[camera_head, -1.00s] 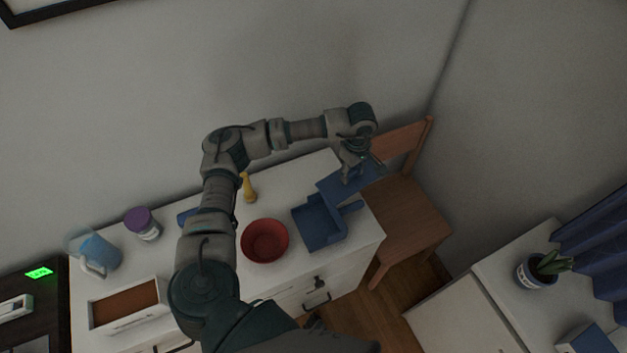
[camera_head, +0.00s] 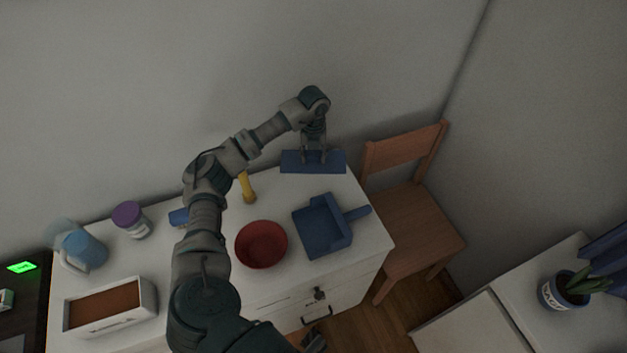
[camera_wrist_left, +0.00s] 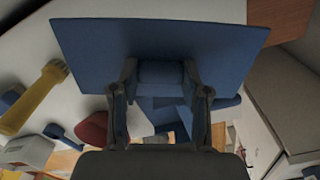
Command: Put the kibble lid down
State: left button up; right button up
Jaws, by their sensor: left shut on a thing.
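The kibble lid (camera_head: 292,163), a flat blue rectangular panel, is in my left gripper (camera_head: 313,157). It is over the far right part of the white cabinet top, near the wall; I cannot tell whether it touches the top. In the left wrist view the lid (camera_wrist_left: 88,45) spans the upper picture, and my left gripper (camera_wrist_left: 159,76) is shut on its raised blue grip, with a finger on each side. A white box (camera_head: 140,298) with brown contents, open on top, stands at the cabinet's front left.
A blue dustpan (camera_head: 322,228) lies in front of the lid, with a red bowl (camera_head: 261,245) to its left. A yellow object (camera_head: 247,186) stands left of the lid. A purple-lidded jar (camera_head: 130,218) and blue pitcher (camera_head: 84,249) are farther left. A wooden chair (camera_head: 410,215) stands right.

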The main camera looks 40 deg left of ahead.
aim_at(315, 162)
pick_arm(q)
jog(key=f, duration=0.4)
jog(key=shift+d+f, duration=0.35)
jog(key=shift+d, duration=0.05)
jog(key=f, duration=0.2)
jog(key=a+f+b, duration=0.1)
jog(key=f, duration=0.1)
jog(key=shift+a+f, duration=0.1)
jog(key=shift+f, duration=0.25)
jog(key=shift+r, duration=0.1)
jog(key=o, duration=1.2)
jog(key=shift+d, duration=0.4)
jog(key=shift+o, duration=0.2)
jog(key=shift+d+r, duration=0.1)
pick_arm(e)
jog(key=shift+w+d+r, duration=0.1)
jog(key=shift+w+r, duration=0.1)
jog(key=shift+r, duration=0.4)
jog(key=shift+w+r, duration=0.2)
jog(key=shift+r, duration=0.4)
